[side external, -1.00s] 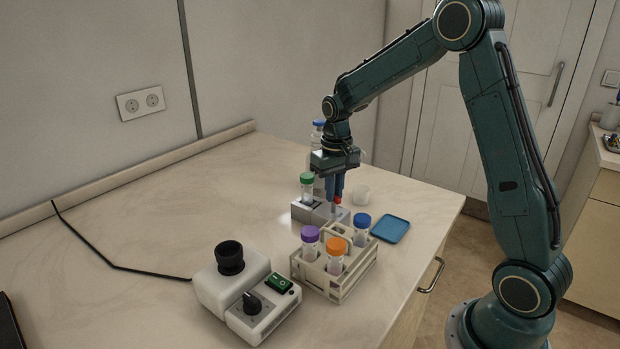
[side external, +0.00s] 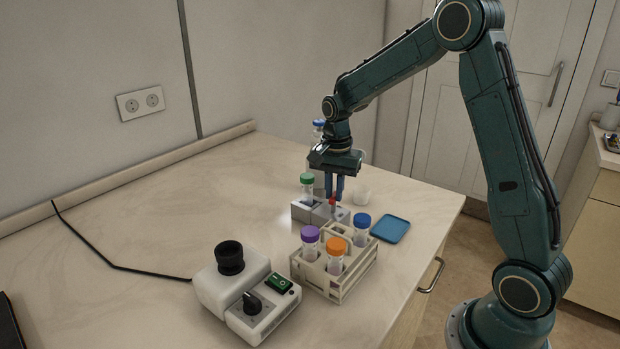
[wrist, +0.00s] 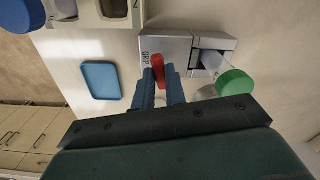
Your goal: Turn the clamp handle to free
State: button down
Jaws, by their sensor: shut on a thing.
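The clamp is a grey block (side external: 303,213) on the table with a red handle (wrist: 158,68) on top. The word GRIP is printed on the block beside the handle in the wrist view. A tube with a green cap (side external: 307,178) stands in the clamp's left part in the side view; its cap also shows in the wrist view (wrist: 236,84). My gripper (side external: 335,199) points down from above, and its blue fingers (wrist: 160,80) are shut on the red handle, one on each side. The fingers partly hide the handle.
A tube rack (side external: 343,291) with purple, orange and blue caps stands in front of the clamp. A white device (side external: 245,297) with a black knob is front left.

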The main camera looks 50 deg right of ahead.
jog(key=shift+r+m, duration=0.1)
jog(key=shift+m, duration=1.4)
jog(key=c, duration=1.4)
grip_release()
jog(key=shift+c, duration=0.2)
notch_tip(320, 180, up, 14)
notch_tip(320, 180, up, 8)
send_over(334, 195)
